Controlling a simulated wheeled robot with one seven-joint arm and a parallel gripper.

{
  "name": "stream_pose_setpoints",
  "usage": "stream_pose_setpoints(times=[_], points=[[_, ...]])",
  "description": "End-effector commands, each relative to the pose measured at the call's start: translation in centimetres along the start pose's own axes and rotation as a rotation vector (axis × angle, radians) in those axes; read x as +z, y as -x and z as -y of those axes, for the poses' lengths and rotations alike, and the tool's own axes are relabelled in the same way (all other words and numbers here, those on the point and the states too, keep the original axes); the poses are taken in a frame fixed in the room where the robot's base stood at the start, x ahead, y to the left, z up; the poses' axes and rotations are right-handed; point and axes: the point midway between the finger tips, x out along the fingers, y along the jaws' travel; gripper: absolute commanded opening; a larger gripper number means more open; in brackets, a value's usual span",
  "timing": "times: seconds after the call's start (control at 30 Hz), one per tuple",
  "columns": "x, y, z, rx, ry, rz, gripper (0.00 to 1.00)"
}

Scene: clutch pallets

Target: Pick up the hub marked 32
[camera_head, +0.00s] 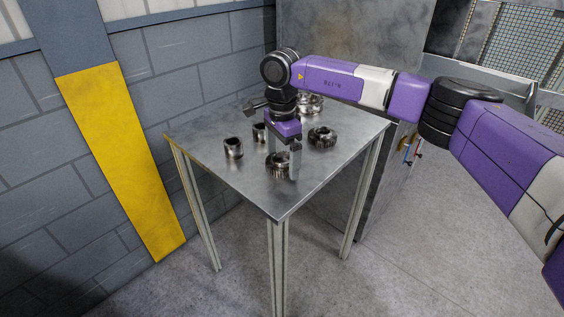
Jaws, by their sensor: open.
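My gripper (282,162) points down over the grey metal table (230,182), with its two fingers apart. A dark metal toothed hub (279,164) stands on the table between or just behind the fingers; I cannot tell which. Another ring-shaped hub (322,137) lies to the right of the gripper, and a larger one (310,104) sits farther back, partly hidden by my arm. No number can be read on any of them, so I cannot tell which is marked 32.
Two small dark cylindrical parts, one at the left (233,148) and one nearer the gripper (259,132), stand on the table. A block wall (150,110) and a grey cabinet (345,35) stand behind. The table's front corner is clear.

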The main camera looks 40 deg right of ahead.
Motion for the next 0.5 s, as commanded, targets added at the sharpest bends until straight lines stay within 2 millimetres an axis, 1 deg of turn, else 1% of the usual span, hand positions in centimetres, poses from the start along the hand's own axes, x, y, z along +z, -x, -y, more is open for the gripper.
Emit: stream_pose_setpoints(times=[0.07,0.27,0.4,0.47,0.5], points=[[0.02,-0.28,0.0,0.0,0.0,0.0,1.0],[0.03,-0.31,0.0,0.0,0.0,0.0,1.0],[0.04,-0.29,0.0,0.0,0.001,0.0,0.72],[0.04,-0.29,-0.01,0.0,0.001,0.0,0.61],[0.04,-0.29,-0.01,0.0,0.001,0.0,0.53]])
